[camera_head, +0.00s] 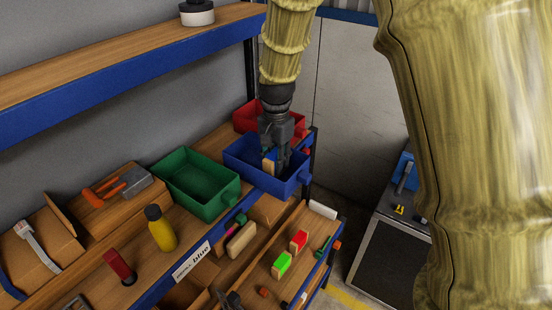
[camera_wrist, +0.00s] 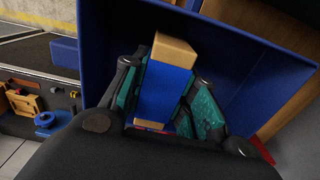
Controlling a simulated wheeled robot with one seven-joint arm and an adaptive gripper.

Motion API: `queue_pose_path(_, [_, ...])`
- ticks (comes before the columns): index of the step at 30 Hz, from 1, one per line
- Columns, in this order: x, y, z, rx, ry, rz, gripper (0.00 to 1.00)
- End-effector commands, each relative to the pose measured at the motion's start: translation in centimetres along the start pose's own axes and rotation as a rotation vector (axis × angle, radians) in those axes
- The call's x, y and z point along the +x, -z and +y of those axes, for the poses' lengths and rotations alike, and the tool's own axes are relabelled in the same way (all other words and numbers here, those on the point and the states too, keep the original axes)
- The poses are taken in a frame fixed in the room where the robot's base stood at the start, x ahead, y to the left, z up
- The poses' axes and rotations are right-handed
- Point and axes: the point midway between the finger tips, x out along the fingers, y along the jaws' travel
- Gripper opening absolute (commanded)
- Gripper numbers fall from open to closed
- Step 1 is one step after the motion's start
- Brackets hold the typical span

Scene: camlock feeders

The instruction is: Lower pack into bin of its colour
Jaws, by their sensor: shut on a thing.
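The pack is a wooden block with a blue face. In the wrist view the pack (camera_wrist: 165,90) stands between the fingers, with its bare wood end up and its blue side toward the camera. My gripper (camera_wrist: 165,108) is shut on it, with green finger pads at both sides. In the head view my gripper (camera_head: 273,155) points down inside the blue bin (camera_head: 245,164), and the pack (camera_head: 268,166) shows partly beside the fingers. The blue bin's wall (camera_wrist: 110,40) surrounds the pack in the wrist view. Whether the pack touches the bin floor is hidden.
A green bin (camera_head: 195,185) stands left of the blue bin, and a red bin (camera_head: 245,118) stands behind it. A yellow bottle (camera_head: 161,230) stands on the shelf. A green-topped block (camera_head: 281,264) and a red-topped block (camera_head: 298,241) lie on the lower shelf. An upper shelf (camera_head: 110,70) overhangs at left.

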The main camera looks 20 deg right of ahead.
Motion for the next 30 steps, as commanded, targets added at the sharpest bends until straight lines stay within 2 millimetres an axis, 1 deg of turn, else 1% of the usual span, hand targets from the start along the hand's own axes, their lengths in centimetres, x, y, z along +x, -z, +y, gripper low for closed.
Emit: queue_pose_path(30, [1.0,0.0,0.0,0.0,0.0,0.0,0.0])
